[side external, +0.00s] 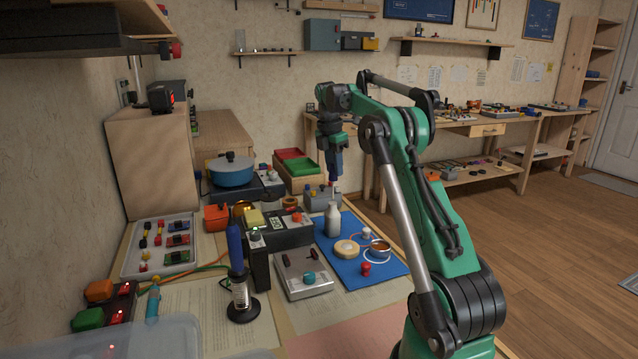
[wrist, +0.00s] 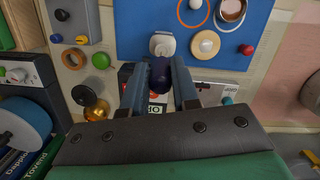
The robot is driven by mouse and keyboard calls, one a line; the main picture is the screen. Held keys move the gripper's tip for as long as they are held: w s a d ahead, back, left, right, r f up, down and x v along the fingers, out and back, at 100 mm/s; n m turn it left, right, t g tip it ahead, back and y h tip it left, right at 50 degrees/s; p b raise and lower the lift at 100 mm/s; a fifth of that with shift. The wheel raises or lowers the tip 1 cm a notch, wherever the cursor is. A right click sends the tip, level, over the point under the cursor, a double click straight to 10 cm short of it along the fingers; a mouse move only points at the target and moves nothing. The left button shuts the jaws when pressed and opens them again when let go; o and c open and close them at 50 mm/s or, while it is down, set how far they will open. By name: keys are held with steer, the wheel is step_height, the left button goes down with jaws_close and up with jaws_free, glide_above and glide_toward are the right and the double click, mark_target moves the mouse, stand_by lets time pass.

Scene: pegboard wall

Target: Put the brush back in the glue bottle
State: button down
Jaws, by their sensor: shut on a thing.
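The glue bottle (side external: 333,220) is pale and stands upright at the left edge of the blue mat. Its pale top (wrist: 162,44) shows in the wrist view just beyond my fingertips. My gripper (side external: 334,168) points down above the bottle and is shut on the brush (wrist: 160,74), whose dark handle sits between the two blue fingers. In the side view the brush's thin lower part (side external: 336,187) hangs below the fingers, roughly over the bottle's neck. I cannot tell whether its tip is just above the mouth or at it. The fingers hide much of the handle.
The blue mat (side external: 375,271) also carries a tape roll (side external: 346,249), a copper-coloured cup (side external: 380,248) and a red knobbed piece (side external: 366,268). Grey boxes with knobs (side external: 303,272) stand left of the mat. A blue pot (side external: 231,171) and red and green bins (side external: 298,166) are behind.

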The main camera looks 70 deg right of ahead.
mark_target(333, 180)
steer(key=shift+f, duration=0.3)
steer(key=shift+f, duration=1.5)
steer(key=shift+f, duration=0.15)
steer(key=shift+f, duration=0.3)
steer(key=shift+f, duration=0.15)
steer(key=shift+f, duration=0.45)
jaws_free()
stand_by(0.4)
